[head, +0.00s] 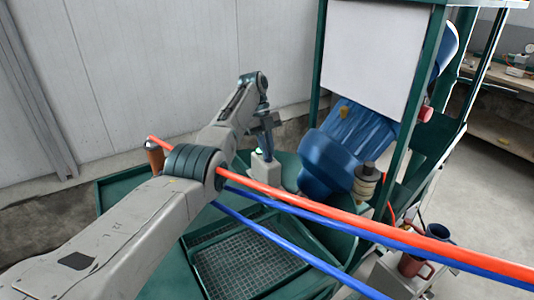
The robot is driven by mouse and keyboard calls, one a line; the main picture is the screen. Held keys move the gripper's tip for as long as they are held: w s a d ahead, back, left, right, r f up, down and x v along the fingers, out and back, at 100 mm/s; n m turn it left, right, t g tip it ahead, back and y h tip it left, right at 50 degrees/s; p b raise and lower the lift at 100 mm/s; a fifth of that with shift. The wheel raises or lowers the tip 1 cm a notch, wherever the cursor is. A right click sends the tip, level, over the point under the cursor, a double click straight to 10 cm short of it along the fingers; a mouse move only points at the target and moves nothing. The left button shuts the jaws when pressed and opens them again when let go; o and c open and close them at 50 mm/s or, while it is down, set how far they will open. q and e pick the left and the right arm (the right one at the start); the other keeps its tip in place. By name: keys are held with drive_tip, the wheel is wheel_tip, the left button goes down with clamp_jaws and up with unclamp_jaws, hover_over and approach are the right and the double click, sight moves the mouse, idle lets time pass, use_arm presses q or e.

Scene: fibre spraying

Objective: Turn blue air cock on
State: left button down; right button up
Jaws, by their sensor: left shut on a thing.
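My left gripper (264,146) points down at the far end of my left arm, near the middle of the view. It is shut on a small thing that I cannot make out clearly. A pale, block-like thing (263,171) with a greenish top sits right below its fingertips. I cannot tell whether the two touch. I cannot pick out the blue air cock for certain. My right gripper is not in view.
A green frame (411,105) with a white panel (374,56) stands at the right. A large blue drum-like body (335,158) is below the panel. A green tray with a dark grid (245,262) lies at the bottom. Mugs (414,266) stand at the lower right.

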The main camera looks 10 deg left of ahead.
use_arm(q)
drive_tip(key=shift+r+m, duration=0.1)
drive_tip(key=shift+m, duration=0.2)
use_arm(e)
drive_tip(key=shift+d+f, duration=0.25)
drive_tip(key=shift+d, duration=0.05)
use_arm(q)
drive_tip(key=c, duration=1.5)
unclamp_jaws()
